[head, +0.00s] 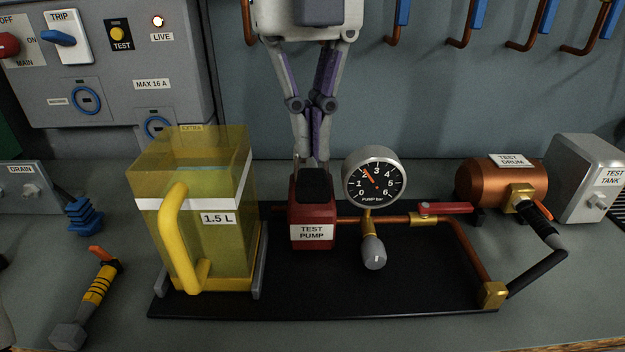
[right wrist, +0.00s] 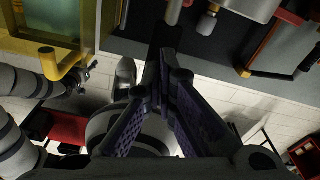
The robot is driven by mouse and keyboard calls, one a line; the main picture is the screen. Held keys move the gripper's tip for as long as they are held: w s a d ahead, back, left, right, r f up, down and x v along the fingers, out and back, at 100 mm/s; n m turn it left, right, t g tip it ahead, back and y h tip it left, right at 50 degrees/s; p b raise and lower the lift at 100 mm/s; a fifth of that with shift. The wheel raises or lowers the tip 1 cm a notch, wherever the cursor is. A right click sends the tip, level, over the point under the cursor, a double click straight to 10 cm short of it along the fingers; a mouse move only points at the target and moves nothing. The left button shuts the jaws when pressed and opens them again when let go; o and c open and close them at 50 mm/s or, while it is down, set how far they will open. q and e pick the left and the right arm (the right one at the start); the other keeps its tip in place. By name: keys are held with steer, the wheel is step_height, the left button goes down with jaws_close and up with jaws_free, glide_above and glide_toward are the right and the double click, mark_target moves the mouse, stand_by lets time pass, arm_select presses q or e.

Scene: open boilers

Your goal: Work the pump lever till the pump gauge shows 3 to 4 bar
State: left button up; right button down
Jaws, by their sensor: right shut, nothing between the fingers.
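The red test pump (head: 313,222) stands on the black base plate (head: 400,285), with a black top. My right gripper (head: 313,166) comes down from above to the back of the pump top, shut and empty. In the right wrist view its fingers (right wrist: 165,60) meet close to a grey rod (right wrist: 174,10). The pump lever cannot be made out clearly, and I cannot tell whether the fingers touch it. The round pump gauge (head: 381,191) stands right of the pump. Its red needle points up-left, at about 2 to 2.5 bar. My left gripper cannot be made out.
A yellow 1.5 L jug (head: 180,245) stands left of the pump. A red-handled valve (head: 440,209) sits on the copper pipe at the right, before the copper test drum (head: 490,184) and the test tank (head: 585,180). A wand (head: 97,285) lies at the left.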

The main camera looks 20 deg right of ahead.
mark_target(303, 168)
steer(key=shift+s+f, duration=0.15)
steer(key=shift+f, duration=0.95)
steer(key=shift+f, duration=2.25)
steer(key=w, duration=0.3)
steer(key=shift+w+r+b, duration=0.1)
steer(key=shift+r+b, duration=0.2)
steer(key=shift+r, duration=0.2)
step_height(303, 168, up, 12)
steer(key=w, duration=0.1)
